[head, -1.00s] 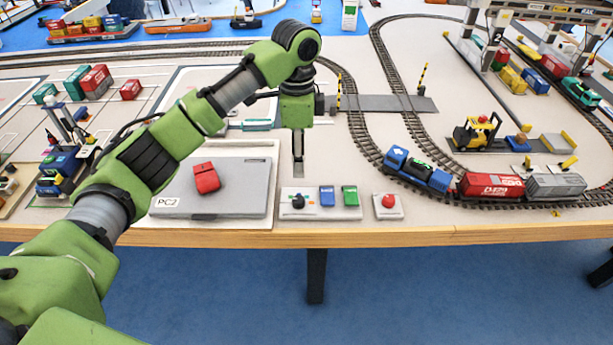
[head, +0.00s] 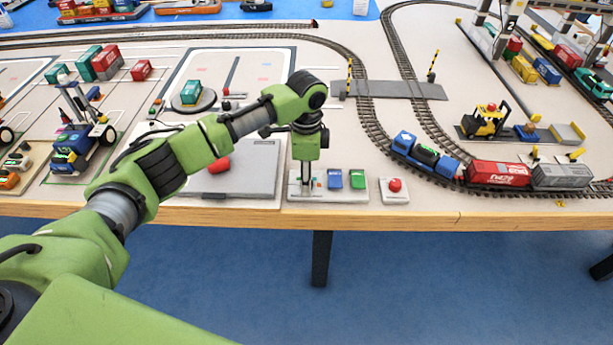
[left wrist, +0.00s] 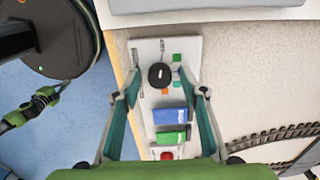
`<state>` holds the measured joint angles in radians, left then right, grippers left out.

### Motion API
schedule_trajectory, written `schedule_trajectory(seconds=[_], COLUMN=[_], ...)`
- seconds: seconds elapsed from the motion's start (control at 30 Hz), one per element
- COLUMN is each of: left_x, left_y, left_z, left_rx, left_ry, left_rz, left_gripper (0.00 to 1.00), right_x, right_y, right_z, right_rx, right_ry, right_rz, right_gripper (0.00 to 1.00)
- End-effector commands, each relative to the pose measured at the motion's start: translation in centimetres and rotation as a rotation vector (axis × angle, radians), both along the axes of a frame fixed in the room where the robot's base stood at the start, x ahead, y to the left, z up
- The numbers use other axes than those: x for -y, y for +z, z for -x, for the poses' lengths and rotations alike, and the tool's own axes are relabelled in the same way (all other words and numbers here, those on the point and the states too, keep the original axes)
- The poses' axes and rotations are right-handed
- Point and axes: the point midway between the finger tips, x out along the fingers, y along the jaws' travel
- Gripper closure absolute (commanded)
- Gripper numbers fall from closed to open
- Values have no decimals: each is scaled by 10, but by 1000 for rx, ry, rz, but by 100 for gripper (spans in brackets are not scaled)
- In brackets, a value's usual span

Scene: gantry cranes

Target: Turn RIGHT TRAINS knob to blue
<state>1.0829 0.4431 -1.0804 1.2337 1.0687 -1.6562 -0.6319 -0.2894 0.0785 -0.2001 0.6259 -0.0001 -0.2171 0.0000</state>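The control panel (left wrist: 187,45) is a light plate at the table's front edge. A green and black arm part, likely my right arm (left wrist: 35,107), shows small over the floor.
A blue button (left wrist: 170,116) and a green button (left wrist: 171,137) sit beside the knob. A red button (head: 395,185) is on a separate plate to the right. Train tracks (head: 372,125) with a train run behind and right.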

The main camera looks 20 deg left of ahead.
Motion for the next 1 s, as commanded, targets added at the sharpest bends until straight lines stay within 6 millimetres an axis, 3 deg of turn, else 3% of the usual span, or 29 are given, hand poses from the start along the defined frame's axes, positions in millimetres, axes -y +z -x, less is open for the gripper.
schedule_trajectory(seconds=[0.27, 0.4, 0.73, 1.0], left_x=[0, 0, 1, 1], left_y=[-1, -1, 0, 2], left_z=[0, 0, 0, 1], left_rx=[0, 0, -1, -4], left_ry=[0, 0, -21, -154], left_rz=[0, 0, 1, 2], left_gripper=[63, 99, 99, 99], right_x=[2, 3, 3, 3], right_y=[-1, -1, 3, 19], right_z=[19, 20, 15, 13], right_rx=[-27, -29, -21, -19], right_ry=[0, 1, 1, 1], right_rz=[4, 4, 5, 4], right_gripper=[100, 100, 100, 100])
